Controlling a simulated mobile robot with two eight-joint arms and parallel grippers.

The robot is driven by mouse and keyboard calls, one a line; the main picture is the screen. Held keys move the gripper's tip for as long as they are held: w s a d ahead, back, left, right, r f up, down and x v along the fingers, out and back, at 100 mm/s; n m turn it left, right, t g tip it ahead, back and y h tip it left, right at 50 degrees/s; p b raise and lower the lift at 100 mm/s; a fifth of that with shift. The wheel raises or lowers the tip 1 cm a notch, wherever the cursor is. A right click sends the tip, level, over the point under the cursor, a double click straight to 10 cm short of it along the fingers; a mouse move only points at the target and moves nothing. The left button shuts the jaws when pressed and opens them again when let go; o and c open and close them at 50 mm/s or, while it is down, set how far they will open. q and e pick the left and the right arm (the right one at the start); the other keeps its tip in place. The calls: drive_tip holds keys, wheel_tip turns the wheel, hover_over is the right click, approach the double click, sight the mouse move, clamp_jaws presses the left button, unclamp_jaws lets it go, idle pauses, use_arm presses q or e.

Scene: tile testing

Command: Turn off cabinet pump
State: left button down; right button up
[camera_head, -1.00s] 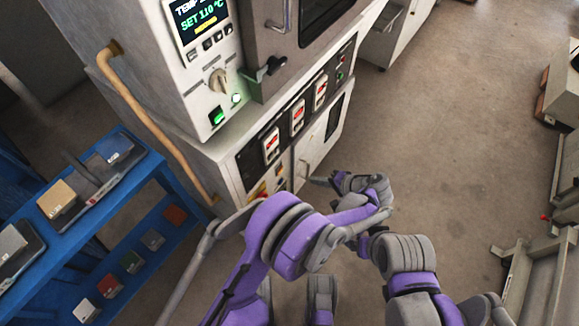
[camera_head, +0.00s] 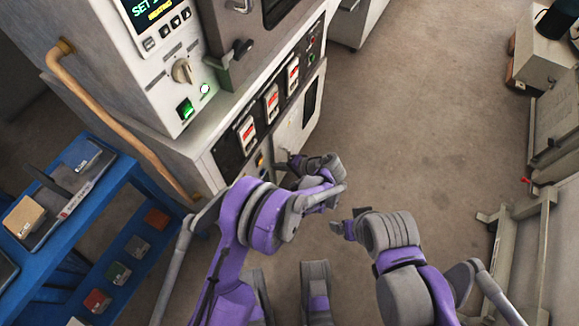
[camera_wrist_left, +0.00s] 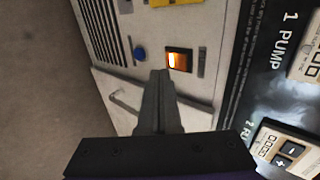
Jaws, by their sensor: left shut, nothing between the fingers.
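An orange-lit rocker switch (camera_wrist_left: 178,60) is on the pale cabinet panel (camera_wrist_left: 205,85) in the left wrist view, beside a dark strip lettered "1 PUMP" (camera_wrist_left: 290,40). A blue button (camera_wrist_left: 139,53) is to the switch's left. My left gripper (camera_wrist_left: 160,74) is shut and empty. Its fingertips appear just below and left of the lit switch; contact cannot be told. In the head view my left gripper (camera_head: 283,163) is at the cabinet's lower front, and my arm hides part of the panel. My right gripper (camera_head: 342,228) hangs over the floor, its jaws unclear.
Several red-display modules (camera_head: 271,102) line the dark strip under the oven. A knob (camera_head: 181,71) and green-lit switch (camera_head: 185,108) are above. A tan pipe (camera_head: 110,115) and blue shelf (camera_head: 120,180) are left. Floor (camera_head: 430,110) is open to the right.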

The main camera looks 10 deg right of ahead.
sight(261, 160)
use_arm(q)
drive_tip(key=a, duration=0.1)
drive_tip(key=w+a, duration=0.2)
drive_tip(key=shift+w+a+r, duration=0.1)
drive_tip(key=shift+w+r, duration=0.1)
drive_tip(key=shift+r, duration=0.05)
drive_tip(key=shift+w+a+r, duration=0.2)
drive_tip(key=shift+a+r, duration=0.05)
drive_tip(key=shift+a, duration=0.1)
drive_tip(key=shift+f+h, duration=0.1)
drive_tip(key=shift+h, duration=0.2)
drive_tip(key=shift+r+p, duration=0.45)
drive_tip(key=shift+r, duration=0.35)
drive_tip(key=shift+d, duration=0.1)
